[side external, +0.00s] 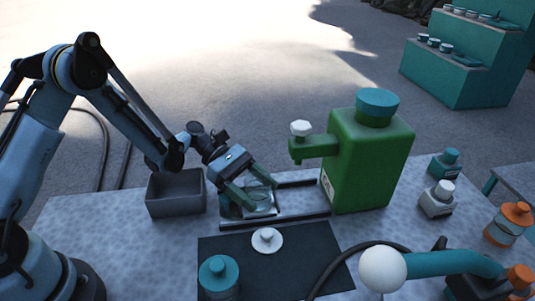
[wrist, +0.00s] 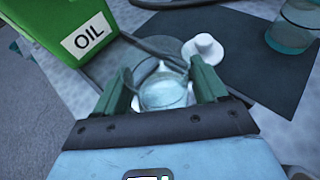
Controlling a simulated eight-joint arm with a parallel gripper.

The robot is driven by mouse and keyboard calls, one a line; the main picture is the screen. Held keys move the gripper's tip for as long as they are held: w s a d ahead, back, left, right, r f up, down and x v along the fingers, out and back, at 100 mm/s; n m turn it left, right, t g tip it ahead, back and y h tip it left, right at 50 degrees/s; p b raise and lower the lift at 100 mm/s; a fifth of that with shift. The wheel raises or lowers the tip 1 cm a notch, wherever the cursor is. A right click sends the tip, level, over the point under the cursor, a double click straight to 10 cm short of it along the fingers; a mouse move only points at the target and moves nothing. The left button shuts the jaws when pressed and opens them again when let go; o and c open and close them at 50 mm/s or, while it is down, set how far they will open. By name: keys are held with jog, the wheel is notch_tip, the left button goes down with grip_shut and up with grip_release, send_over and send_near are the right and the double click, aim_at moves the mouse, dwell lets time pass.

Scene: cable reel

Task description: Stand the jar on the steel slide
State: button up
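The jar is clear glass with an open top. It sits between the green fingers of my gripper (wrist: 160,82) in the wrist view (wrist: 166,92). Both fingers appear to press its sides, so my gripper is shut on it. In the side view my gripper (side external: 250,192) tilts down over the left part of the steel slide, and the jar (side external: 262,197) shows partly behind the fingers. The steel slide has dark rails (side external: 290,220) and a pale plate, running to the green oil tank. I cannot tell whether the jar's base touches the plate.
The green oil tank (side external: 368,160) with a spout stands right of my gripper. A grey bin (side external: 175,195) is close on the left. A white lid (side external: 267,240) and a teal-lidded jar (side external: 218,277) are on the dark mat (side external: 310,255). A teal-and-white lever (side external: 440,263) is front right.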

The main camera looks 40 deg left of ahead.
jog(key=shift+o, duration=1.3)
jog(key=shift+r, duration=0.1)
jog(key=shift+a+r, duration=0.2)
jog(key=v, duration=1.1)
jog(key=s+a+r+m+t+y, duration=0.1)
jog(key=s+r+m+t+y, duration=0.2)
jog(key=m, duration=0.6)
jog(key=s+a+r+m+t+y, duration=0.1)
jog(key=s+r+m+t+y, duration=0.3)
jog(key=s+m+y, duration=0.4)
jog(key=m+y, duration=0.1)
jog(key=y, duration=0.1)
jog(key=shift+y, duration=0.3)
